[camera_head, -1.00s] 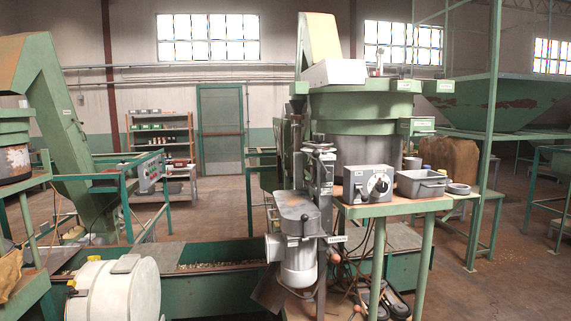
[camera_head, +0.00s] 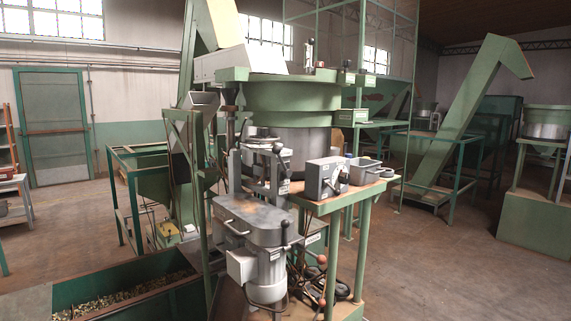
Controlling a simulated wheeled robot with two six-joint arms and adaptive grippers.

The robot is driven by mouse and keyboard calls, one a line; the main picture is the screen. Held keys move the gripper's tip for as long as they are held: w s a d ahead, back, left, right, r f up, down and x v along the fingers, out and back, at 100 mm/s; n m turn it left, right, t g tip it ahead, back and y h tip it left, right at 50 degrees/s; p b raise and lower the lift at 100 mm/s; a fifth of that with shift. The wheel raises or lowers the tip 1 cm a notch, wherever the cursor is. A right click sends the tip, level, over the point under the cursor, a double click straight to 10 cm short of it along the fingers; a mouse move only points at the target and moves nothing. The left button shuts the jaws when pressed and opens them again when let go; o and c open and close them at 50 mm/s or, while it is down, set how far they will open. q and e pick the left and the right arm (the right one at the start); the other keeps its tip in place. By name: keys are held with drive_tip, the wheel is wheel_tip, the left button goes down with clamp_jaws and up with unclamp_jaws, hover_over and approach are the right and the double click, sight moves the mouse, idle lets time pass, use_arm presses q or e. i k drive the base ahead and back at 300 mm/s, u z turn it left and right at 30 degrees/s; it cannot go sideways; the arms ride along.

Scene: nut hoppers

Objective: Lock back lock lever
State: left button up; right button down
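The nut machine stands in the middle, with a green round hopper bowl (camera_head: 292,103) above a grey motor unit (camera_head: 265,278). Several levers show on it. One upright lever with a dark knob (camera_head: 309,55) rises from the bowl's top rim. A short lever (camera_head: 346,70) stands at the rim's right. Another black-knobbed lever (camera_head: 284,232) is beside the grey lower housing (camera_head: 245,220). A lever knob (camera_head: 278,148) is at the clamp above it. I cannot tell which is the back lock lever; the labels are too small to read. Neither of my grippers is in view.
A control box (camera_head: 320,182) and a grey bin (camera_head: 363,174) sit on the small green stand. A green trough with nuts (camera_head: 125,300) runs along the lower left. Green frames (camera_head: 140,205) stand left. Open concrete floor (camera_head: 440,265) lies to the right.

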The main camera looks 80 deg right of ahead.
sight(276, 149)
drive_tip(key=z, duration=0.9)
drive_tip(key=i, duration=0.8)
drive_tip(key=z, duration=0.85)
